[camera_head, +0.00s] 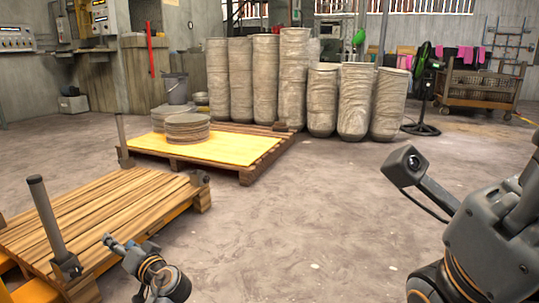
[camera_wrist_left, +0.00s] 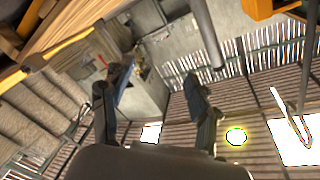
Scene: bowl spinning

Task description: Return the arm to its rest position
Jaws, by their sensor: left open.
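My left gripper (camera_head: 120,246) is low in the head view, just right of the near wooden pallet. Its fingers show small there. In the left wrist view the two dark fingers of this gripper (camera_wrist_left: 157,74) stand wide apart with nothing between them. My right arm (camera_head: 490,235) fills the lower right of the head view, with a boxy camera part reaching out from it. The fingers of my right gripper are not in sight.
A slatted wooden pallet (camera_head: 110,210) with upright posts is close at the left. Behind it, another pallet (camera_head: 245,150) carries round stacked discs (camera_head: 187,128). Tall wrapped columns (camera_head: 293,75) and a green fan (camera_head: 424,75) stand farther back. The concrete floor (camera_head: 300,230) in the middle is clear.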

